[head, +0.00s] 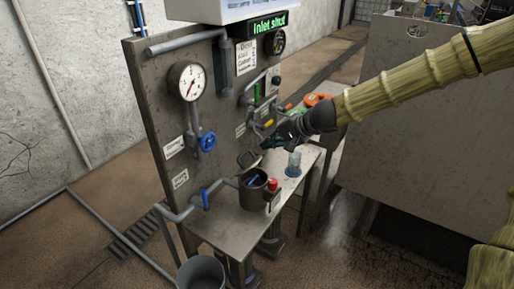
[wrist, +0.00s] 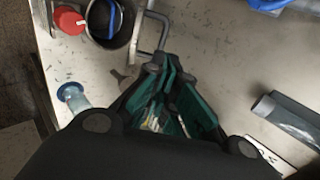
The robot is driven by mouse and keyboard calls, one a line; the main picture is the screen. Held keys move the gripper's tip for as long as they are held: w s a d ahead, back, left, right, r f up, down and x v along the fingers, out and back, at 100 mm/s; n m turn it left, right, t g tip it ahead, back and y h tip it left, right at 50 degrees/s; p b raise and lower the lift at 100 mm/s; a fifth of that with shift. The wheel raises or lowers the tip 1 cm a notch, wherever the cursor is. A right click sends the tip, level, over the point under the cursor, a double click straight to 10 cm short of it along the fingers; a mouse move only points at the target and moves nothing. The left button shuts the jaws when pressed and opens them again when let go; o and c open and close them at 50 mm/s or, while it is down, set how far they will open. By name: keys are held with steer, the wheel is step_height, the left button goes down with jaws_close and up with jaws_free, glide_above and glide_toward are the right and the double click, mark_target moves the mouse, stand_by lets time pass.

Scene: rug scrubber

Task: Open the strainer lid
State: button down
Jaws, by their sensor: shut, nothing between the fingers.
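The strainer (head: 253,193) is a dark round pot on the metal bench, with its mouth uncovered and something blue inside. It also shows at the top of the wrist view (wrist: 128,32). A dark oval plate with a pale rim, which looks like the strainer lid (head: 249,159), stands tilted up behind the pot's mouth. A grey bar loop (wrist: 160,28) beside the pot in the wrist view may be its handle. My gripper (head: 266,145) is above the bench, right of the lid; it is shut and empty. Its dark-and-teal fingers (wrist: 161,65) end close to the bar loop. Contact cannot be told.
A red knob (head: 273,184) is beside the strainer. A clear cup with blue (head: 293,165) stands right of it on the bench (head: 235,226). The upright panel (head: 150,110) behind carries a gauge (head: 187,82), a blue valve wheel (head: 207,142) and pipes. A bucket (head: 201,273) is below.

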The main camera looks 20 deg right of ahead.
mark_target(246, 152)
steer(key=shift+b+x, duration=0.75)
steer(key=shift+x, duration=4.25)
